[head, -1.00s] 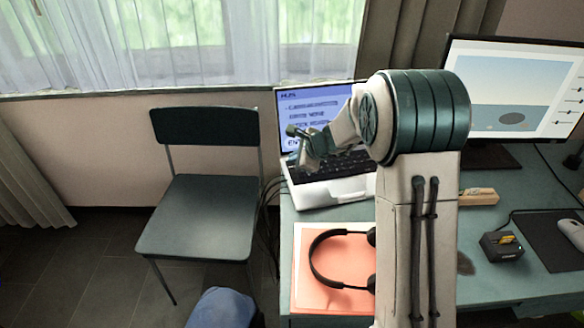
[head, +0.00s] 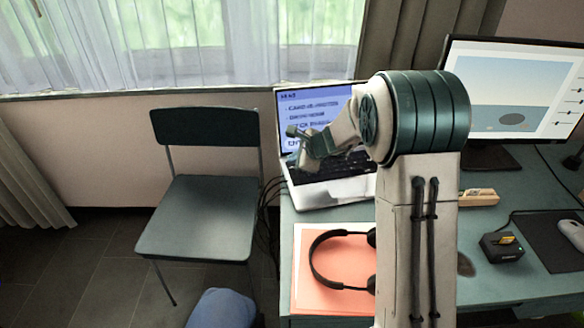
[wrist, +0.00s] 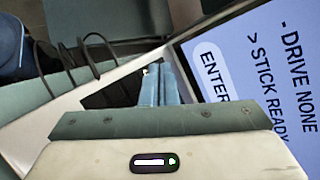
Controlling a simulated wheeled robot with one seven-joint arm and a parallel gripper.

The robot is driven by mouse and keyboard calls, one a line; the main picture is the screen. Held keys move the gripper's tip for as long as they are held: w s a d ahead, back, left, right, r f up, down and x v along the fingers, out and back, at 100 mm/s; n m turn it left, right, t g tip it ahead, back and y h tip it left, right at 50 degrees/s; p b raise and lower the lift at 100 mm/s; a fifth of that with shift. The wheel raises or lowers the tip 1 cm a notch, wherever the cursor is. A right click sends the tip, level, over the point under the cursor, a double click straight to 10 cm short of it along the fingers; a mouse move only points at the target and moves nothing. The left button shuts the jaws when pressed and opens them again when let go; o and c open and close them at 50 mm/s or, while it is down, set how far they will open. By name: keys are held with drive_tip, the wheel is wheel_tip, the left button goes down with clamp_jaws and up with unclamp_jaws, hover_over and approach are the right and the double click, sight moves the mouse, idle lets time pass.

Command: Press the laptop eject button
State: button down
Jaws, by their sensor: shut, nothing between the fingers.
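The white laptop (head: 340,194) stands open at the back left of the desk. Its lit screen (head: 300,105) shows lines of text. In the wrist view the screen (wrist: 245,75) reads "DRIVE NONE", "> STICK READY" and "ENTER". My gripper (head: 299,162) is over the left part of the laptop, in front of the screen. In the wrist view its fingers (wrist: 156,70) are together and empty, pointing at the laptop's left edge beside the dark keyboard (wrist: 112,94). I cannot tell whether the tips touch the laptop. I cannot make out the eject button; my arm hides the laptop's right part.
A headset (head: 318,266) lies on an orange folder (head: 345,299) in front of the laptop. A monitor (head: 520,90), a small black box (head: 501,247) and a mouse (head: 572,232) are at right. A chair (head: 200,217) stands left of the desk, and cables (wrist: 92,52) hang beside it.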

drive_tip(key=shift+f, duration=0.2)
idle(0.5)
drive_tip(key=shift+f+b, duration=0.25)
drive_tip(key=shift+b, duration=0.25)
drive_tip(key=shift+f+b, duration=0.3)
drive_tip(key=shift+b, duration=0.05)
drive_tip(key=shift+r, duration=0.1)
idle(0.5)
drive_tip(key=shift+r+p, duration=0.6)
drive_tip(key=shift+r, duration=0.05)
drive_tip(key=shift+r, duration=0.1)
wheel_tip(320, 180, up, 5)
drive_tip(key=p, duration=0.4)
idle(0.8)
